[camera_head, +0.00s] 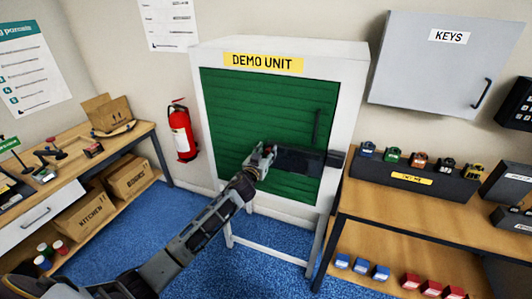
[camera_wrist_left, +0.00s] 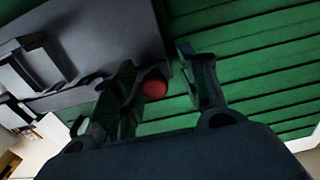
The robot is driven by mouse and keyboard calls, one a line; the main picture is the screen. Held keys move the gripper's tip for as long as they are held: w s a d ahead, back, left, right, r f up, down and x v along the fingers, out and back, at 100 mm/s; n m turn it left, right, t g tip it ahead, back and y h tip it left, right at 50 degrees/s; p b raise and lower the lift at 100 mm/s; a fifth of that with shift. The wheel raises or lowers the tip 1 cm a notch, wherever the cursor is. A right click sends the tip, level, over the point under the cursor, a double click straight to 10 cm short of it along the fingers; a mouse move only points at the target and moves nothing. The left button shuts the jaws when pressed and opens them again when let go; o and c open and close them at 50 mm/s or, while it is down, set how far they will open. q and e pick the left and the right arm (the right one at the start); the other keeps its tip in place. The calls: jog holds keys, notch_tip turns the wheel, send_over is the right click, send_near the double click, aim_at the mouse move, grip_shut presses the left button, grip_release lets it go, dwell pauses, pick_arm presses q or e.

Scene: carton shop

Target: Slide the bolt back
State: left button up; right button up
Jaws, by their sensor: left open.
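The bolt (camera_head: 300,160) is a dark grey assembly across the right side of the green door (camera_head: 260,110) of the white demo unit (camera_head: 199,120). Its right end reaches a dark block (camera_head: 335,158) on the white frame. My left gripper (camera_head: 264,156) is at the bolt's left end, open. In the left wrist view, a red knob (camera_wrist_left: 154,87) shows between the two fingers of my left gripper (camera_wrist_left: 163,82), closer to the left finger. I cannot tell whether that finger touches it. The grey bolt plate (camera_wrist_left: 100,45) lies behind. My right gripper is out of view.
A black handle (camera_head: 316,127) stands on the door above the bolt. A bench (camera_head: 400,205) with a rack of small padlocks (camera_head: 415,180) is at the right. A fire extinguisher (camera_head: 182,133) hangs left of the unit. Blue floor lies in front.

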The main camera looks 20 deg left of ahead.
pick_arm(q)
jog(key=shift+s+d, duration=0.1)
jog(key=shift+s, duration=0.1)
jog(key=s, duration=1.1)
jog(key=shift+s+a, duration=0.3)
dwell(0.4)
dwell(0.4)
